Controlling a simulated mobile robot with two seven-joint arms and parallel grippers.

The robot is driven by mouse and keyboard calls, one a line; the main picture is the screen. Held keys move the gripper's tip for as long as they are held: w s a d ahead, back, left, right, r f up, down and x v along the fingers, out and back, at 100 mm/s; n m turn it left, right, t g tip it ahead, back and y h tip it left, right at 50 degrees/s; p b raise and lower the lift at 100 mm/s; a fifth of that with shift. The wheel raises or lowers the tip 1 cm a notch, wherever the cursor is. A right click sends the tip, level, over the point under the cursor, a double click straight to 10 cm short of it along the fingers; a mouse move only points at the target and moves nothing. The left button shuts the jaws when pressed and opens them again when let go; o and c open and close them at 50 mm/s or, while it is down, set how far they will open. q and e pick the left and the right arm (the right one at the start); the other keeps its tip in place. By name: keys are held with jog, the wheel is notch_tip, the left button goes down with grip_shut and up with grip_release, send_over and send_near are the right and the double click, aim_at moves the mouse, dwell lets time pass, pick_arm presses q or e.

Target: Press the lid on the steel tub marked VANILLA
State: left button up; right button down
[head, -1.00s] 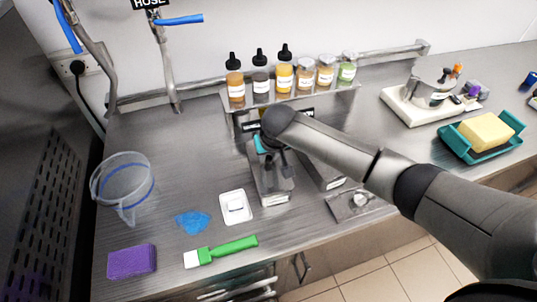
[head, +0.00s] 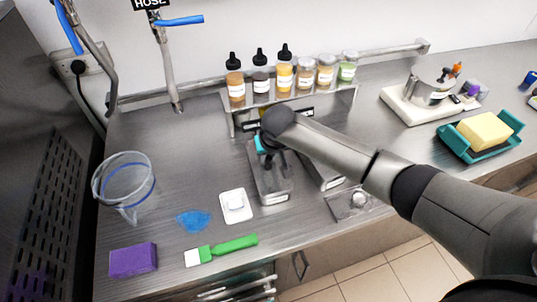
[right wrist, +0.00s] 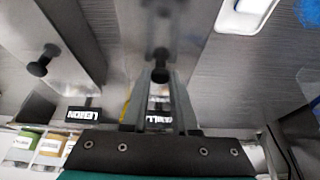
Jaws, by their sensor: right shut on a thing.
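The steel tub (head: 274,199), long and narrow, stands mid-counter under my right arm. In the right wrist view a black label (right wrist: 158,117) behind the fingers is partly hidden; its visible letters fit VANILLA. My right gripper (right wrist: 160,82) points down over this tub, shut on the black knob (right wrist: 160,70) of its steel lid (right wrist: 160,35). The lid lies over the tub; I cannot tell whether its rim is fully seated. My left gripper is not in view.
A second steel tub (head: 331,184) stands close on the right, with a LEMON label (right wrist: 83,114) behind. A rack (head: 295,100) of bottles and jars is behind. A jug (head: 124,183), white dish (head: 236,206), green brush (head: 235,244) and purple sponge (head: 133,260) lie left and in front.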

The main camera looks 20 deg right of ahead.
jog(key=c, duration=0.6)
grip_release()
jog(key=shift+o, duration=0.4)
jog(key=o, duration=0.4)
jog(key=shift+r, duration=0.15)
notch_tip(320, 180, up, 5)
jog(key=p, duration=0.6)
jog(key=shift+f, duration=0.2)
jog(key=shift+r+p, duration=0.8)
jog(key=shift+r, duration=0.3)
jog(key=shift+c, duration=0.3)
